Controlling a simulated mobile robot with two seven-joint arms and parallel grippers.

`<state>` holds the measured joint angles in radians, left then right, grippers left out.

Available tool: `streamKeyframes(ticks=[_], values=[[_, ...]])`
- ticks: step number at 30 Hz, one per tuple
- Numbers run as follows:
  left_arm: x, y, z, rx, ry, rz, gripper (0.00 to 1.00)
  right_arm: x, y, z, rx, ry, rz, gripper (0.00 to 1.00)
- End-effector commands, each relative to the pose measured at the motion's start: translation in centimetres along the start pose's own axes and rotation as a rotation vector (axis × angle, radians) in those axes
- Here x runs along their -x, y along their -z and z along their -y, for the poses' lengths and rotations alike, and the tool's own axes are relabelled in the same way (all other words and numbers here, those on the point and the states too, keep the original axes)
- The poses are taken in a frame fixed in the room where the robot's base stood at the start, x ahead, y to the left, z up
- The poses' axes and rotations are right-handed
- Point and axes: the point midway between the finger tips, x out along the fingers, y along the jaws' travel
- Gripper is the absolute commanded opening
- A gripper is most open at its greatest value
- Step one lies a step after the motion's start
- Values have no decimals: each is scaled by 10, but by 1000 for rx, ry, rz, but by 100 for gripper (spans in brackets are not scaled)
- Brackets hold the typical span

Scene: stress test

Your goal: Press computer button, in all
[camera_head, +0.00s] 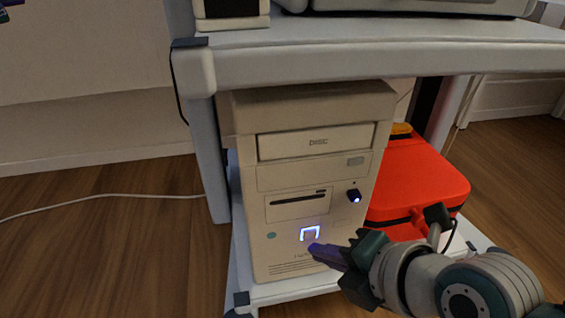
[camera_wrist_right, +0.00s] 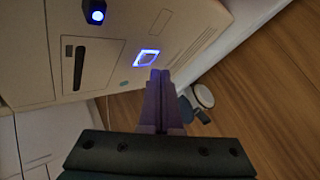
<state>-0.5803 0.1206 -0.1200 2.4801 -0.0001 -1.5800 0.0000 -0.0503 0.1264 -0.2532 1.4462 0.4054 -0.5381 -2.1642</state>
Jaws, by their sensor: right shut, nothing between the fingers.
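A beige computer tower (camera_head: 247,192) stands upright on the lower shelf of a white desk, its front facing me. Low on its front is a square button with a glowing blue-white outline (camera_head: 310,233); it also shows in the right wrist view (camera_wrist_right: 147,57). A small dark knob with a blue light (camera_head: 354,196) sits above it to the right, and shows in the wrist view too (camera_wrist_right: 96,15). My right gripper (camera_head: 314,249) is shut and empty, its purple fingertips just below the lit button. I cannot tell whether they touch the front. My left gripper is not in view.
A red case (camera_head: 418,180) stands right of the tower, behind my right arm. The desk top (camera_head: 380,52) overhangs the tower, and a desk leg (camera_head: 207,150) stands at its left. A white cable (camera_head: 100,203) runs along the wooden floor at left.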

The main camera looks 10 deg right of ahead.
Motion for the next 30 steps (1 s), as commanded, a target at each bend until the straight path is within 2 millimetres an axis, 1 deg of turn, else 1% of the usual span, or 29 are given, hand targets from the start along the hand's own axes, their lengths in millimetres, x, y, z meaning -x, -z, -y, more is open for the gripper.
streamKeyframes(ticks=[5, 8, 15, 21, 30], values=[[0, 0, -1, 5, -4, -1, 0, 0, 0, 0, 0, -1, 0, 0], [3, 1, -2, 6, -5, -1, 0, 3, 2, 1, 1, 0, 0, 0], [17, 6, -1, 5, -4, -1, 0, 21, 14, 12, 2, 1, -1, 0], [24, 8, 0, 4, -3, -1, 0, 32, 22, 22, 2, 1, 0, 0], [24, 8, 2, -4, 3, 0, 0, 35, 26, 26, 0, -1, -1, 0]])
